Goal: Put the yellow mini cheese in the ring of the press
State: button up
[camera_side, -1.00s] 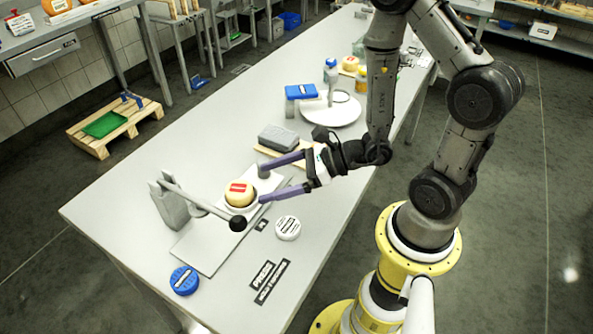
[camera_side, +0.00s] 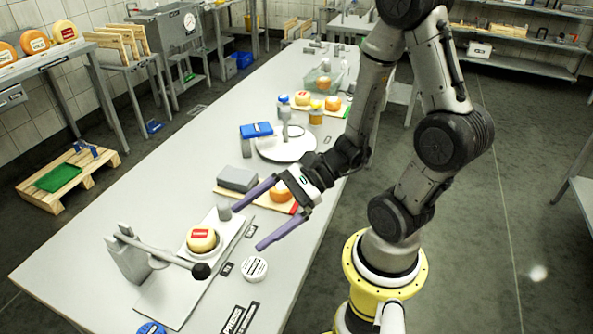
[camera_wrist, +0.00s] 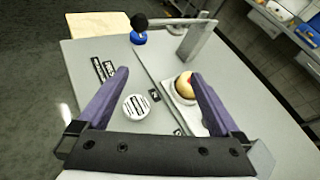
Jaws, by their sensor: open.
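The yellow mini cheese (camera_side: 202,238) with a red label sits upright in the pale ring (camera_side: 203,253) on the base plate of the press (camera_side: 130,256). It also shows in the wrist view (camera_wrist: 184,84), beside the right finger, with the ring's pale rim around it. The press's lever with a black knob (camera_side: 201,271) passes in front of it. My gripper (camera_side: 247,228) is open and empty, to the right of the cheese and apart from it. Its purple fingers (camera_wrist: 158,76) are spread wide in the wrist view.
Behind are a grey block (camera_side: 238,179), an orange cheese (camera_side: 281,193) on a board partly behind my gripper, and a white round plate (camera_side: 273,150).

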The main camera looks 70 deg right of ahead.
jog(key=s+a+r+n+g+h, duration=0.25)
jog(key=s+n+g, duration=0.5)
jog(key=n, duration=0.65)
jog(key=d+r+n+t+h, duration=0.4)
jog(key=d+r+n+h, duration=0.3)
jog(key=d+r+n, duration=0.1)
jog(key=d+n, duration=0.1)
jog(key=d, duration=0.1)
jog(key=shift+d+h, duration=0.35)
jog(key=shift+d, duration=0.05)
jog(key=shift+t, duration=0.25)
